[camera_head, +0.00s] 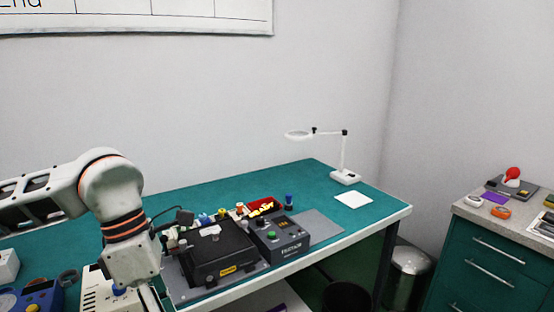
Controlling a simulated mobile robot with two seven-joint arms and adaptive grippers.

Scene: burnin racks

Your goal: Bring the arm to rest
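My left arm (108,185) comes in from the left, white with orange and black rings at its joints. It bends down at the wrist, over the front left part of the green table (230,193). My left gripper (149,297) is at the bottom edge, just left of a black box-shaped fixture (217,250). Its fingertips are cut off by the frame, so I cannot tell if it is open or holds anything. My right arm and gripper are not in view.
A grey control box (278,238) adjoins the fixture on the right. A white magnifier lamp (343,176) stands at the table's far right, near a white sheet (353,200). A green cabinet (485,265) and a bin (409,263) are right of the table. The table's back is clear.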

